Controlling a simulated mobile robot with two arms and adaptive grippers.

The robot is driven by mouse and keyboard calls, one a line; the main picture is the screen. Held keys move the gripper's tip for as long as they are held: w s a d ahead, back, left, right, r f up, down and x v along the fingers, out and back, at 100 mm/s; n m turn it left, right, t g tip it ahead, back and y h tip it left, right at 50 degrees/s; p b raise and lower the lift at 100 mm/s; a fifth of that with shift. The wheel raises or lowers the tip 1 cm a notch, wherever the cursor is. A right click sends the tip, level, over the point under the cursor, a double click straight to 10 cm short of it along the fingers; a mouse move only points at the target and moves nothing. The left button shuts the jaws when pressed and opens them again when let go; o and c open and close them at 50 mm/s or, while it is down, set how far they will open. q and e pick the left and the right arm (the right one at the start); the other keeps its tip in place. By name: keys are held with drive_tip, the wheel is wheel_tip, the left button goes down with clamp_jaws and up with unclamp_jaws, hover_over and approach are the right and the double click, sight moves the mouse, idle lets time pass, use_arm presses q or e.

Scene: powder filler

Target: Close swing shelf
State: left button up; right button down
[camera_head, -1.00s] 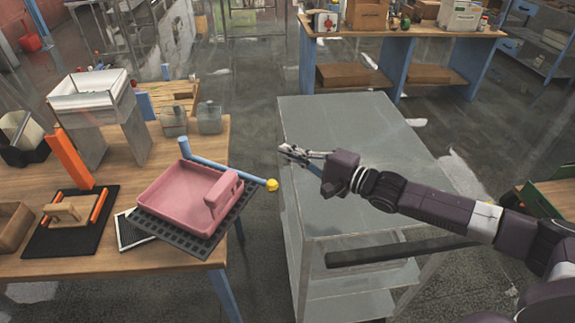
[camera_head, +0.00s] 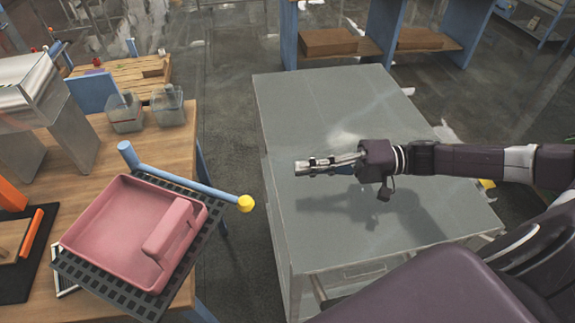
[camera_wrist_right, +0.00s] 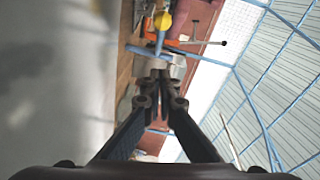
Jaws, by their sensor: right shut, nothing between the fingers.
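The swing shelf is a black perforated plate (camera_head: 115,289) at the right edge of the wooden table, turned at an angle and partly past the edge. A pink tray (camera_head: 112,226) with a raised handle rests on it. A blue bar (camera_head: 187,182) ending in a yellow knob (camera_head: 245,203) runs along its far side. My right gripper (camera_head: 299,167) is shut and empty, above the grey cabinet top, right of the knob and apart from it. In the wrist view its fingers (camera_wrist_right: 161,78) point toward the yellow knob (camera_wrist_right: 162,20). My left gripper is not in view.
The grey metal cabinet (camera_head: 330,110) stands right of the table, with a floor gap between them. Clear containers (camera_head: 167,104) and a metal stand (camera_head: 80,130) are on the table behind the shelf. A blue-legged workbench (camera_head: 376,45) stands at the back.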

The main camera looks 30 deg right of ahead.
drive_tip(key=a, duration=0.2)
drive_tip(key=w+a+p, duration=0.1)
drive_tip(key=shift+a+r, duration=0.35)
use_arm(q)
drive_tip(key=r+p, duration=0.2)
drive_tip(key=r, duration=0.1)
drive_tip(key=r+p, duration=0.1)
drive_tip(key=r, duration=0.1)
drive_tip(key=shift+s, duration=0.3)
use_arm(e)
drive_tip(key=a+f, duration=0.1)
drive_tip(key=a, duration=0.5)
drive_tip(key=shift+s+a+f, duration=0.35)
drive_tip(key=shift+s, duration=0.05)
use_arm(q)
drive_tip(key=shift+p, duration=0.3)
